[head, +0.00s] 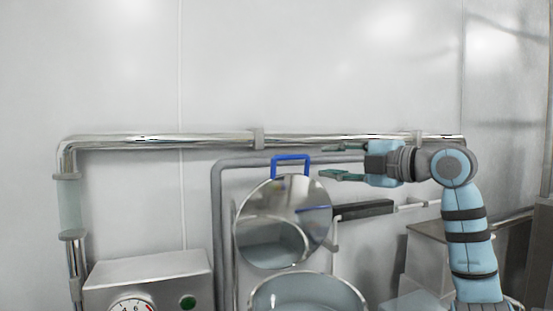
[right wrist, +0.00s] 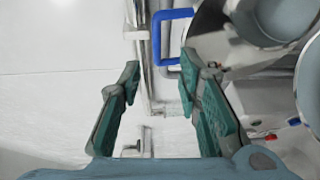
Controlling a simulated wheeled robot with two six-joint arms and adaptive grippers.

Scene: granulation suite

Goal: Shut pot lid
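The pot lid (head: 270,205) is a round, mirror-like disc that stands raised, nearly upright, behind the pot (head: 330,291). A blue handle (head: 291,157) rises from its top edge and also shows in the right wrist view (right wrist: 157,42). The open pot stands at the bottom of the head view, its front cut off by the frame. My right gripper (head: 328,161) is open and empty, just right of the handle at about its height in the head view. In the right wrist view the handle is beyond the fingertips (right wrist: 162,82), with a visible gap. My left gripper is not in view.
A control box (head: 150,270) with a dial and a green button stands at lower left. A steel pipe (head: 200,141) runs along the wall behind. A grey tube frame (head: 217,210) and a dark bar (head: 365,210) flank the lid. The upper wall is clear.

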